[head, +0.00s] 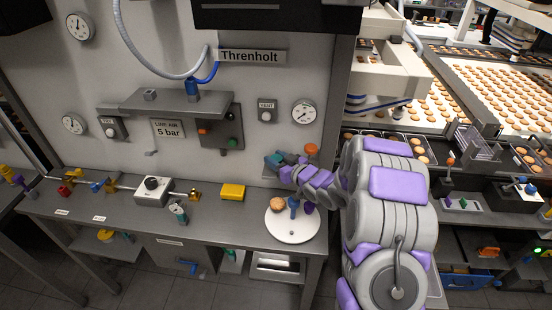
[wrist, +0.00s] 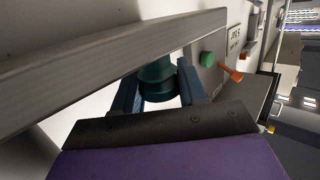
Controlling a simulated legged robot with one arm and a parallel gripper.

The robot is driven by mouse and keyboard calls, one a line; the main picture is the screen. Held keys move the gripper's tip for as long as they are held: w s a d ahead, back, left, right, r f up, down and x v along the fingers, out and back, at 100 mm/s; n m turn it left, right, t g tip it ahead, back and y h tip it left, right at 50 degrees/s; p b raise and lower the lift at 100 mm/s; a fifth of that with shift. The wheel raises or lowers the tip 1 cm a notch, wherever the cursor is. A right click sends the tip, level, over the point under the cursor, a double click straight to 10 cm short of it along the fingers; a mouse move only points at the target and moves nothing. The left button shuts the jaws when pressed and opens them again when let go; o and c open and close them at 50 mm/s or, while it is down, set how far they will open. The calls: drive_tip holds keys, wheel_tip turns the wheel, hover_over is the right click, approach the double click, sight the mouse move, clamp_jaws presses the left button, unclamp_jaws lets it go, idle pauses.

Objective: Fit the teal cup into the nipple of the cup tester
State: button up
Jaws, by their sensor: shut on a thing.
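The teal cup (wrist: 157,82) is held between the two dark blue fingers of my gripper (wrist: 160,88) in the wrist view. In the head view the teal cup (head: 274,160) shows small at the tip of my gripper (head: 282,168), in front of the wall above the bench's right part. A grey wall unit (head: 165,102) with a shelf-like top, a 5 bar label and orange and green controls is to the left of it. I cannot make out the nipple of the cup tester. The cup's far end is hidden in the wrist view.
A grey slab edge (wrist: 125,65) crosses close in front of the cup in the wrist view, with a green knob (wrist: 207,58) beyond. On the bench are a white disc (head: 292,229), a yellow block (head: 232,191) and a white box (head: 152,192) with a black knob.

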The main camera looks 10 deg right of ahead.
drive_tip(key=shift+f, duration=0.35)
drive_tip(key=shift+r, duration=0.1)
drive_tip(key=shift+r+p, duration=0.65)
drive_tip(key=shift+r, duration=0.45)
drive_tip(key=shift+p, duration=0.35)
idle(1.0)
drive_tip(key=shift+f+b, duration=0.45)
drive_tip(key=shift+f, duration=0.7)
drive_tip(key=o, duration=1.1)
drive_tip(key=shift+s, duration=0.1)
drive_tip(key=v, duration=1.7)
drive_tip(key=shift+d+f, duration=0.1)
drive_tip(key=shift+d, duration=0.1)
